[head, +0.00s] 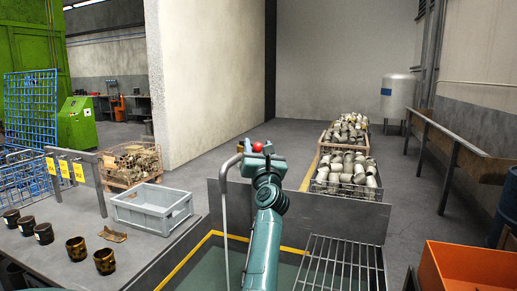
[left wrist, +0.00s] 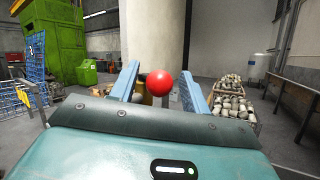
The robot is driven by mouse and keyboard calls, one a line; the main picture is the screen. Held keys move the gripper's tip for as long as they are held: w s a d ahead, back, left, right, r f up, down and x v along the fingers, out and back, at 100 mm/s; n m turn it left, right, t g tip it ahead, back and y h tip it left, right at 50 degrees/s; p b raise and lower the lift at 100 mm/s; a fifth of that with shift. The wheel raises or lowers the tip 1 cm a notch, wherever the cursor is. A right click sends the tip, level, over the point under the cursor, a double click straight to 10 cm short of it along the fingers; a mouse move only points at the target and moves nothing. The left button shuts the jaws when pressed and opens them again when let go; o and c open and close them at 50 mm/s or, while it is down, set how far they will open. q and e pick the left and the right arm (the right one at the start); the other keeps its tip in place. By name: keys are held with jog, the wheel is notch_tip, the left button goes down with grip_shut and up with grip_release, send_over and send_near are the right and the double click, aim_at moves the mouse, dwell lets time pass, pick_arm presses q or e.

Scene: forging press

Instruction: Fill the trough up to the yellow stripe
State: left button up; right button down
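The trough (head: 210,236) is at the bottom of the head view, with a yellow stripe (head: 184,266) along its inner walls and dark greenish content or floor low inside. My arm covers part of it. A thin grey curved pipe (head: 225,200) comes down into it. A red ball knob (head: 257,147) shows just beyond my left gripper (head: 254,156). In the left wrist view the red knob (left wrist: 160,83) appears between the two spread blue fingers of my left gripper (left wrist: 160,88); contact cannot be told. My right gripper is out of view.
A grey crate (head: 120,207) and several dark cups (head: 76,248) stand on the bench at left. A grating (head: 335,272) covers the trough's right part. Wire baskets of metal parts (head: 345,188) stand behind. An orange bin (head: 460,270) is at right.

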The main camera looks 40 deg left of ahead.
pick_arm(q)
jog(key=b+v, duration=0.2)
jog(key=v, duration=1.1)
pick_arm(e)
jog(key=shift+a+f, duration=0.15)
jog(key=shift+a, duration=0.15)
pick_arm(q)
jog(key=shift+d+f, duration=0.1)
